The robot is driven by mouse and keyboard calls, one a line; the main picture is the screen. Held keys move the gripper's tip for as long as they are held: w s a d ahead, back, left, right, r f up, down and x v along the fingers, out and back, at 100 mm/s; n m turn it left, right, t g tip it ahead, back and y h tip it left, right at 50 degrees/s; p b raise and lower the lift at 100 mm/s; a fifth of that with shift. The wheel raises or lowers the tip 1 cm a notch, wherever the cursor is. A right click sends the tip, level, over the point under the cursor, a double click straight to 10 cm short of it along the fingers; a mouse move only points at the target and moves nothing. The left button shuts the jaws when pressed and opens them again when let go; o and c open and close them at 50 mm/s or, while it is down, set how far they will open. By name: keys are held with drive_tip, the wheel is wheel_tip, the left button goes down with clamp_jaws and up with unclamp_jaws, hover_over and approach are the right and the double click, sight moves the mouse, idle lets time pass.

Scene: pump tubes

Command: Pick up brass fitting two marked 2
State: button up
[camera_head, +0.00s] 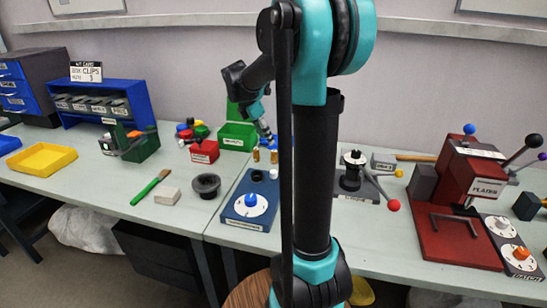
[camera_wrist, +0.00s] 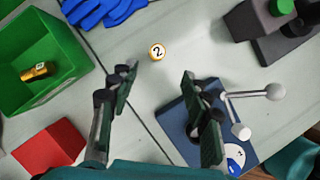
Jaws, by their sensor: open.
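Brass fitting two (camera_wrist: 157,51), a small brass piece with a white top marked 2, stands upright on the bench in the wrist view. My gripper (camera_wrist: 158,78) is open and empty; the fitting shows beyond and between its two fingertips, apart from both. In the head view my gripper (camera_head: 268,137) hangs over the back of the bench, with two small brass pieces (camera_head: 256,155) close below it. Their numbers are too small to read there. Another brass piece (camera_wrist: 38,71) lies inside the green bin (camera_wrist: 62,40) in the wrist view.
A red box (camera_head: 205,151) stands left of the gripper. A blue base with a dial (camera_head: 247,213) stands in front, near the right finger in the wrist view. Blue gloves (camera_wrist: 100,10) lie beyond the fitting. Bare bench surrounds the fitting.

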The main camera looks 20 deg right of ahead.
sight(272, 151)
drive_tip(key=x, duration=0.6)
drive_tip(key=shift+d+f, duration=0.1)
drive_tip(key=shift+f, duration=0.2)
drive_tip(key=x, duration=0.5)
drive_tip(key=shift+w, duration=0.3)
clamp_jaws()
